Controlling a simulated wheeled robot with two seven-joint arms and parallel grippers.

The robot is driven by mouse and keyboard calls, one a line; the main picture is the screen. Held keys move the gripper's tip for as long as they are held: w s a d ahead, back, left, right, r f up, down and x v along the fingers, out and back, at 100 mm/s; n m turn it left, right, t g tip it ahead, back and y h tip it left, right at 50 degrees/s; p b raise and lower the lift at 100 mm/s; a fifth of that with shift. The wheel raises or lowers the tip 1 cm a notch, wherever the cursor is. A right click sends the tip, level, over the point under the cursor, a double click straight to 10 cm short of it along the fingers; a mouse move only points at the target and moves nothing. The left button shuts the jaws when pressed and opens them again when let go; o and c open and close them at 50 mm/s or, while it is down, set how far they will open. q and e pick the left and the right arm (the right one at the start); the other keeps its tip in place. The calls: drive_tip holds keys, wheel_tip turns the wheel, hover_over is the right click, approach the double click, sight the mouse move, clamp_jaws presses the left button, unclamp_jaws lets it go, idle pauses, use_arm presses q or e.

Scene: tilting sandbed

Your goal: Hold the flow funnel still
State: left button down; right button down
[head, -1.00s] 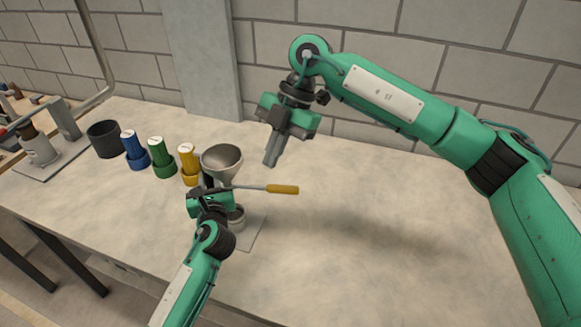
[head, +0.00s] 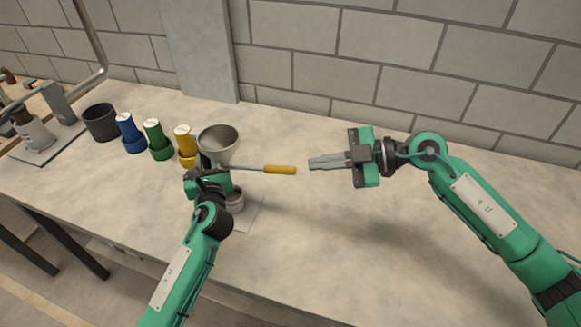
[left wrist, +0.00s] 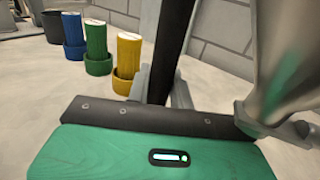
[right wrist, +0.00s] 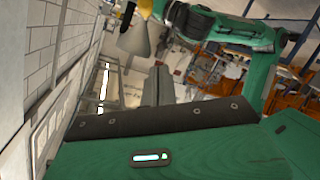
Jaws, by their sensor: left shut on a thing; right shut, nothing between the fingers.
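The grey metal flow funnel (head: 218,140) stands upright over a small grey cup (head: 235,201) on the bench. It also shows at the right of the left wrist view (left wrist: 285,50). A thin rod with a yellow handle (head: 280,170) points right from just below the funnel's bowl. My left gripper (head: 213,177) is at the funnel's front, shut on a dark upright post (left wrist: 172,45) beside the funnel. The arm partly hides where the post meets the stand. My right gripper (head: 311,163) is shut and empty, its fingertips pointing left, just right of the yellow handle.
Blue (head: 130,132), green (head: 157,140) and yellow (head: 186,146) capped cylinders in matching holders stand left of the funnel. A dark pot (head: 101,122) and a grey apparatus (head: 35,130) are farther left. The bench (head: 350,240) is clear at right; a block wall (head: 400,50) rises behind.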

drive_tip(key=shift+s+d+m+t, duration=0.55)
drive_tip(key=shift+d+t, duration=0.45)
drive_tip(key=shift+d, duration=0.4)
approach(263, 168)
wheel_tip(263, 168, up, 3)
drive_tip(key=s+a, duration=0.2)
drive_tip(key=a, duration=0.1)
drive_tip(key=shift+w+a+f, duration=0.1)
drive_tip(key=shift+w+f, duration=0.45)
drive_tip(key=shift+f, duration=0.3)
drive_tip(key=shift+w+f, duration=0.6)
drive_tip(key=shift+f, duration=0.3)
drive_tip(key=shift+w, duration=1.25)
drive_tip(key=shift+d, duration=0.25)
